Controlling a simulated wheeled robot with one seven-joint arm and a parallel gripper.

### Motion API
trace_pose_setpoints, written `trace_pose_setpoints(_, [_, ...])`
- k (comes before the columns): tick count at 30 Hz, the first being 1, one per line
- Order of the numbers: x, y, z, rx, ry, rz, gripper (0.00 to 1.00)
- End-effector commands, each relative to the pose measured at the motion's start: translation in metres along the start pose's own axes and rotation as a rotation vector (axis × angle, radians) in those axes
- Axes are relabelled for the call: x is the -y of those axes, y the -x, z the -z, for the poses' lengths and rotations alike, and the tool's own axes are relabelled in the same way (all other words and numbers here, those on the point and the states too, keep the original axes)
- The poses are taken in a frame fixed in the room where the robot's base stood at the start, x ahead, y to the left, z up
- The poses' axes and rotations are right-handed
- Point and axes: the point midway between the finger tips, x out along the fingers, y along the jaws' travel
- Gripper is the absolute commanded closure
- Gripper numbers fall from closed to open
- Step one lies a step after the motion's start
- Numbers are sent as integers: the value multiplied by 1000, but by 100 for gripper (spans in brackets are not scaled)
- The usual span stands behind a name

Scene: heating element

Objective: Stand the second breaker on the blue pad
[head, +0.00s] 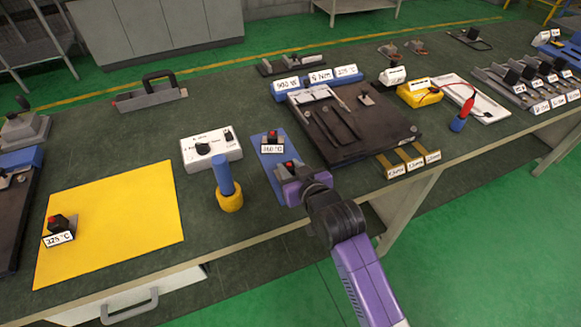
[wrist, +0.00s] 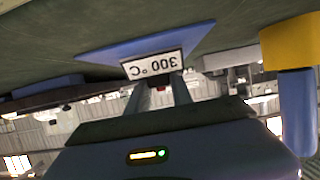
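The blue pad (head: 268,160) lies near the table's front edge, and it also shows in the wrist view (wrist: 190,38). A dark breaker with a red button and a 160 °C label (head: 272,143) stands on its far part. My gripper (head: 288,178) is at the pad's near end, shut on another red-buttoned breaker (head: 287,167). In the wrist view its 300 °C label (wrist: 153,66) appears upside down just beyond the fingertips, over the pad. Whether its base touches the pad cannot be told. A third breaker, labelled 225 °C (head: 60,230), stands on the yellow pad (head: 120,215).
A blue-handled tool with a yellow base (head: 228,185) stands close left of the blue pad. A white control box (head: 211,150) is behind it. A dark plate with heating rods (head: 350,125) lies close to the right. Table space left of the white box is clear.

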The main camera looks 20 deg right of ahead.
Motion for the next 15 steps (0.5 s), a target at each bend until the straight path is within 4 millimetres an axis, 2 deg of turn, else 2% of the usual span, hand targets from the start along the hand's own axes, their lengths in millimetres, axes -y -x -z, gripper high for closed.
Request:
trace_pose_setpoints(1, [0, 0, 0, 1, 0, 0, 65])
trace_pose_setpoints(3, [0, 0, 0, 1, 0, 0, 51])
trace_pose_setpoints(15, [0, 2, 4, 1, 0, 0, 51])
